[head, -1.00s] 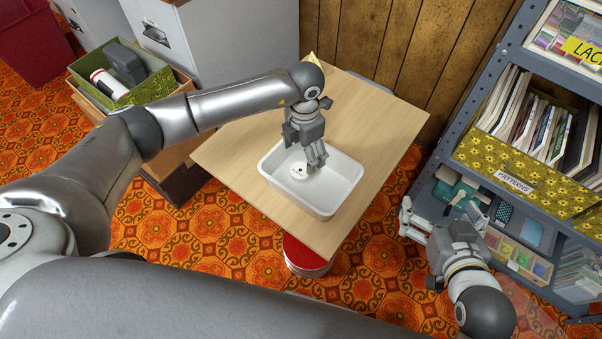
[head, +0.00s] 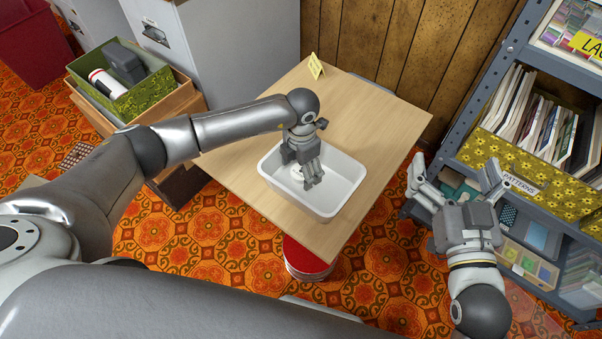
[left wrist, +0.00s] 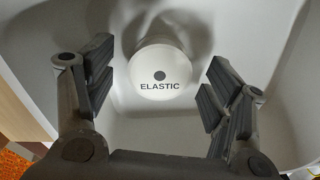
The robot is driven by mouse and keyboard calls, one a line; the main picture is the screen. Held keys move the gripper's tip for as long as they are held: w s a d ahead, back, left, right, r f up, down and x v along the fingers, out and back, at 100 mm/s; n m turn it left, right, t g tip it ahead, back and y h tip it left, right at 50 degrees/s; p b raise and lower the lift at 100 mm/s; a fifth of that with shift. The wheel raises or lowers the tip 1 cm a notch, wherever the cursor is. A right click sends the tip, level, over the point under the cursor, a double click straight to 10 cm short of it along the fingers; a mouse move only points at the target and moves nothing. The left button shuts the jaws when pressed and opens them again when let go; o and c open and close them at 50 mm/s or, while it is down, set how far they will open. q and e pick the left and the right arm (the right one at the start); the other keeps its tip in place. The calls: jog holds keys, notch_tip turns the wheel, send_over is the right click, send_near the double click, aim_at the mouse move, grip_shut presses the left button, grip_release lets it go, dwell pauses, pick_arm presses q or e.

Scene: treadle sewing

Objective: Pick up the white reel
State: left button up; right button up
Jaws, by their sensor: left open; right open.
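The white reel (left wrist: 160,68) lies flat in the white tub (head: 340,205). In the left wrist view it is round, with a dark centre hole and the word ELASTIC. In the head view only a small part of the reel (head: 296,172) shows beside my left gripper. My left gripper (head: 311,183) points down into the tub above the reel and is open. In the left wrist view its fingers (left wrist: 158,92) stand apart on either side of the reel, not touching it. My right gripper (head: 456,177) is open and empty in front of the shelf.
The tub stands on a light wooden table (head: 350,110) with a small yellow card (head: 316,66) at the back. A metal shelf unit (head: 478,95) with patterns is close to my right gripper. A red-topped round tin (head: 305,258) is below the table's front edge.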

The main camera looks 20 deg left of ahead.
pick_arm(q)
jog(key=c, duration=0.9)
jog(key=shift+r, duration=0.15)
